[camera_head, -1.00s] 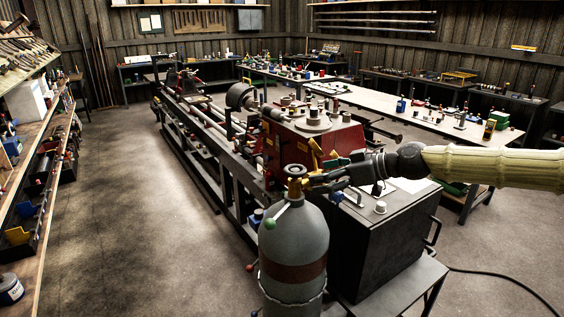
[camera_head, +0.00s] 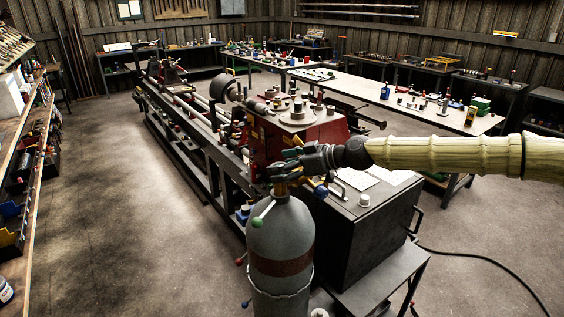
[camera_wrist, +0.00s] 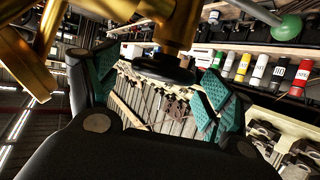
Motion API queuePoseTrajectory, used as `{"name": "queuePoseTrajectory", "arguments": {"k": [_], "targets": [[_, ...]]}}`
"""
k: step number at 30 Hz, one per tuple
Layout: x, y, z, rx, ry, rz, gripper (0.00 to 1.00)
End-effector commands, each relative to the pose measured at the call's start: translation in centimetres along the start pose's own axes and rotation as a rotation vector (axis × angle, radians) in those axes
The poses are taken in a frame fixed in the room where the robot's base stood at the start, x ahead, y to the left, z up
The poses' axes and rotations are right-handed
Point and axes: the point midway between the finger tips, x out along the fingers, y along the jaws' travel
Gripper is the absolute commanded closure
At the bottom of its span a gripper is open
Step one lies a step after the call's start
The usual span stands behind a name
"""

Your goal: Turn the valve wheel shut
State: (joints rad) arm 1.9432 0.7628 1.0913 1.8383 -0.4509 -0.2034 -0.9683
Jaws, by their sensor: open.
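A grey gas cylinder (camera_head: 281,232) with a brown band stands upright in front of the lathe. Its brass valve (camera_head: 280,188) is on top; my gripper (camera_head: 284,166) is at this valve and covers the wheel in the head view. In the wrist view the dark round valve wheel (camera_wrist: 164,69) sits on the brass valve body (camera_wrist: 175,22). My gripper (camera_wrist: 158,92) is open, with its teal finger pads on either side of the wheel. The pads look apart from the wheel, though the exact gap is hard to judge.
The red lathe headstock (camera_head: 300,135) stands close behind the cylinder. A black cabinet (camera_head: 365,235) is just to its right. A lever with a green knob (camera_head: 257,222) hangs at the cylinder's shoulder. The floor on the left (camera_head: 120,230) is clear.

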Motion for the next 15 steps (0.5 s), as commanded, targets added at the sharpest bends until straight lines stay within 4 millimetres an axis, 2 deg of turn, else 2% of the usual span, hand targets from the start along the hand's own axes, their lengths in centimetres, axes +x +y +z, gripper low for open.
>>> {"name": "queuePoseTrajectory", "arguments": {"k": [6,14,15], "targets": [[0.94,0.11,0.05,0.001,0.000,0.002,0.19],[1.00,0.12,0.13,0.001,0.000,0.003,0.19],[0.99,0.12,0.14,0.001,0.000,0.003,0.23]]}}
